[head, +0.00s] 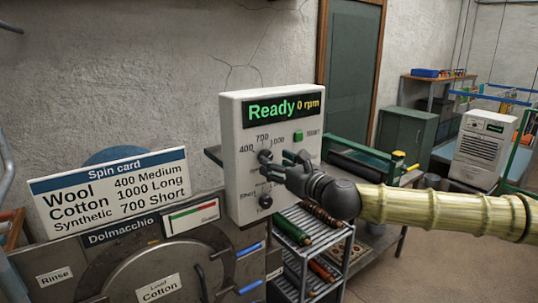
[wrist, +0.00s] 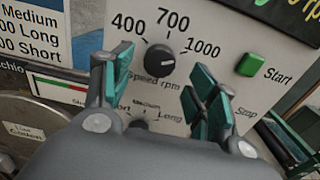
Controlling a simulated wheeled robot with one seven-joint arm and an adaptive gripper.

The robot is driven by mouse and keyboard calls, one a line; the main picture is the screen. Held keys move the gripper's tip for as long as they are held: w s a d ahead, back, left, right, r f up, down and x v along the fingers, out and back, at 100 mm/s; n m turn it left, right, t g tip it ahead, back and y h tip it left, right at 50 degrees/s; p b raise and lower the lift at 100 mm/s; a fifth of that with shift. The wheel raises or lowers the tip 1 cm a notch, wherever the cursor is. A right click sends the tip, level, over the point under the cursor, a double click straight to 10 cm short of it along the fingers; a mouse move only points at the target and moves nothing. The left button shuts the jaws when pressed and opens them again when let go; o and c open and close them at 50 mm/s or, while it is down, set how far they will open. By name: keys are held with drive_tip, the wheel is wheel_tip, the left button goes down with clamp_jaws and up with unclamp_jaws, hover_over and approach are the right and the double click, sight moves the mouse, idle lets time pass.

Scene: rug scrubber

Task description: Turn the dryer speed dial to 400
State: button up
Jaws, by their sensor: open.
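The dark round speed dial (head: 265,156) is on the white control box (head: 236,130), with 400, 700 and 1000 printed around it. My gripper (head: 281,166) is open in front of the panel. In the wrist view its teal-padded fingers (wrist: 163,84) stand left and right of the dial, apart from it.
A second dial (head: 265,201) sits below, partly hidden by my gripper in the wrist view. A green Start button (wrist: 250,65) is right of the speed dial. A spin card (head: 112,190) stands at left. A wire rack (head: 310,245) with rolls stands under my arm.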

drive_tip(key=shift+p+x, duration=0.65)
drive_tip(key=shift+x, duration=1.4)
drive_tip(key=c, duration=1)
